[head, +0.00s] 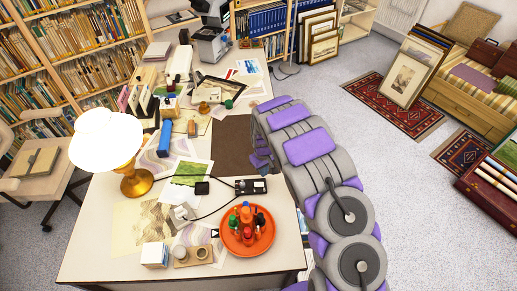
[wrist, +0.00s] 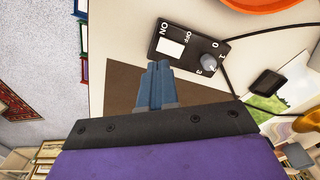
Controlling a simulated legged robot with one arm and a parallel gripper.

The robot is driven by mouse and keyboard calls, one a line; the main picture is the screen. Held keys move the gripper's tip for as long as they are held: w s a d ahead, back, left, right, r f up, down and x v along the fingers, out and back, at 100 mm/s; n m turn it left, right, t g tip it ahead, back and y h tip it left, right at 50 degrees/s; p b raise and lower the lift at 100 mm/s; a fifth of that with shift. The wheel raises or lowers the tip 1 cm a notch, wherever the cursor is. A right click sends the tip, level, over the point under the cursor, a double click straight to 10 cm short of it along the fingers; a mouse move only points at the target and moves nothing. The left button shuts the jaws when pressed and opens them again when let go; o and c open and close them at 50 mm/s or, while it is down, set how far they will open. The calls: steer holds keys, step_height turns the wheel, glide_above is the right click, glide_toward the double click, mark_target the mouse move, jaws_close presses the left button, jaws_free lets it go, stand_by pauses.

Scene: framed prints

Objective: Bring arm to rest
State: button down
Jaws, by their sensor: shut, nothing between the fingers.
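My gripper (head: 263,168) hangs at the end of my grey and purple arm, over the right side of the desk in the head view. In the wrist view its two blue fingers (wrist: 158,70) are pressed together with nothing between them. A black control box (wrist: 187,45) with a white ON/OFF switch and a grey dial lies just beyond the fingertips in the wrist view. The same box shows in the head view (head: 250,187) close to my gripper. The fingers look apart from the box, but the exact gap is hard to judge.
An orange plate (head: 262,246) with several small bottles stands at the desk's front. A lit lamp (head: 131,183) stands at the left. Papers and cables cover the desk (head: 100,240). Framed prints (head: 408,78) lean at the right. Open grey floor (head: 345,85) lies beyond my arm.

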steer(key=s+d+r+m, duration=0.1)
steer(key=s+d+r, duration=0.3)
steer(key=r, duration=0.3)
steer(key=s+d+r+m+h, duration=0.1)
steer(key=s+d+r+m, duration=0.2)
steer(key=r, duration=0.5)
steer(key=s+d+r, duration=0.4)
steer(key=s+r, duration=0.2)
steer(key=r, duration=0.1)
steer(key=s+r+m, duration=0.1)
steer(key=s+r, duration=0.2)
steer(key=s, duration=0.7)
steer(key=s+r+m+g, duration=0.1)
steer(key=s+r, duration=0.2)
steer(key=s, duration=0.7)
steer(key=s+d+r+y, duration=0.1)
steer(key=s+r, duration=0.3)
steer(key=s, duration=0.6)
steer(key=shift+m+g, duration=0.4)
